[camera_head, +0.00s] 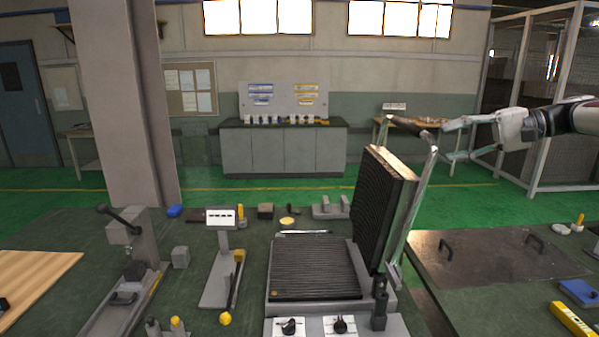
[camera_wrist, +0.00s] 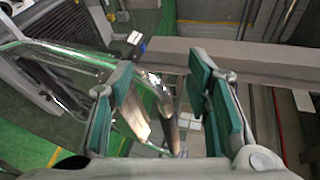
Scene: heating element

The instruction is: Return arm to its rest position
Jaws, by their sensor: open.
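My gripper (camera_head: 455,140) is at the upper right in the head view, at the end of my raised arm. Its jaws are open, facing left toward the top handle bar (camera_head: 410,126) of a contact grill. In the wrist view the teal finger pads of my gripper (camera_wrist: 160,100) stand apart, with the handle (camera_wrist: 150,85) showing between and beyond them. I cannot tell whether they touch it. The ribbed grill lid (camera_head: 380,208) stands raised and tilted back. The lower ribbed plate (camera_head: 314,268) is bare apart from a small orange spot near its front left corner.
Two knobs (camera_head: 340,325) sit on the grill's front. A metal plate with handles (camera_head: 490,256) lies at the right. A lever press (camera_head: 125,250) and a stand with a display (camera_head: 221,216) are at left. A wire cage (camera_head: 530,100) stands behind my arm.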

